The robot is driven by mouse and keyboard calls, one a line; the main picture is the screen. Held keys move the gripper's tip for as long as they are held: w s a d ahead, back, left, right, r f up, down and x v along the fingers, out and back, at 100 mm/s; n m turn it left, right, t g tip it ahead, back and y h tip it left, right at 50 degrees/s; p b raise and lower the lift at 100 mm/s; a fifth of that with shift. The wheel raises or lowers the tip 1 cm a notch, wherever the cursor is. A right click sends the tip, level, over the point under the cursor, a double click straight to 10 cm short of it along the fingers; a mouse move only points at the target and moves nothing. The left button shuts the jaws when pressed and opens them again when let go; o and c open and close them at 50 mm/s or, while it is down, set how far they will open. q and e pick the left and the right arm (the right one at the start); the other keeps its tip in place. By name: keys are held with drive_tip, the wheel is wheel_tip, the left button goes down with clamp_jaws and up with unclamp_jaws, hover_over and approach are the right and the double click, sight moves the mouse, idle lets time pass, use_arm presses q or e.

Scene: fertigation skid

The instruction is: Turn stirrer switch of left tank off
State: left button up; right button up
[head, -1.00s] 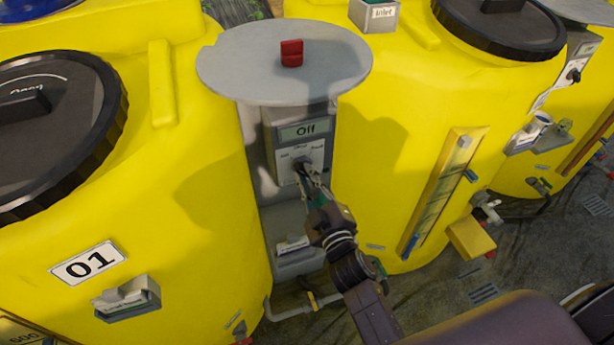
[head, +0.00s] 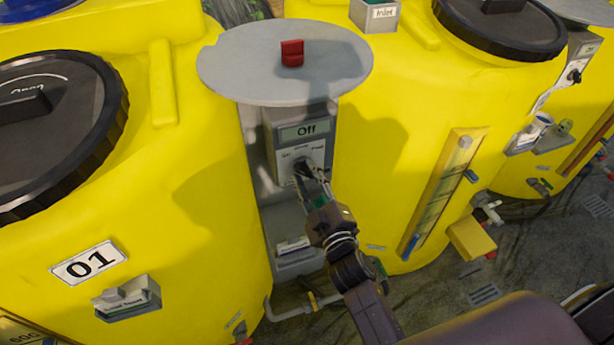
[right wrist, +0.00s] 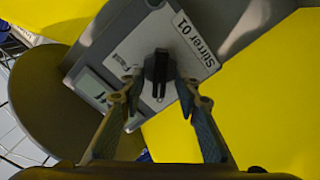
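The stirrer control box (head: 290,150) stands between two yellow tanks, under a round grey plate. Its display (head: 305,131) reads "Off". The black stirrer switch knob (head: 301,168) sits on a white label plate and is partly covered by my right gripper (head: 312,174). In the right wrist view the plate reads "Stirrer 01" and the knob (right wrist: 158,75) lies between the two fingers of my right gripper (right wrist: 161,92), with gaps on both sides. The right gripper is open and empty. The left tank (head: 190,220) carries a "01" sign. My left gripper is not in view.
A level gauge (head: 440,195) is on the tank to the right. A label holder (head: 128,300) sticks out from the left tank. Pipes run along the floor below.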

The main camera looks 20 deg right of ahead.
drive_tip(key=s, duration=0.7)
drive_tip(key=shift+s+d, duration=0.15)
drive_tip(key=shift+s, duration=0.1)
idle(0.3)
drive_tip(key=s+a+f+m+g+b, duration=0.1)
drive_tip(key=s+f+g, duration=0.25)
drive_tip(key=f, duration=0.95)
drive_tip(key=s+f+m+g, duration=0.15)
drive_tip(key=s+f, duration=0.35)
drive_tip(key=f, duration=0.7)
drive_tip(key=s+a+f+m+g+b, duration=0.1)
drive_tip(key=s+f+g, duration=0.3)
drive_tip(key=f, duration=0.9)
drive_tip(key=s+d+f+m+g, duration=0.1)
drive_tip(key=s+d+f+g, duration=0.1)
drive_tip(key=s+f, duration=0.4)
drive_tip(key=s+d+f+m+g, duration=0.1)
drive_tip(key=s+d+f+g, duration=0.2)
drive_tip(key=s, duration=1)
drive_tip(key=s+d+f+m+g+b, duration=0.1)
drive_tip(key=s+d+f+g, duration=0.2)
drive_tip(key=s+f, duration=0.6)
drive_tip(key=shift+s+f+m+h, duration=0.3)
drive_tip(key=shift+s+f+m, duration=0.05)
drive_tip(key=shift+s, duration=0.25)
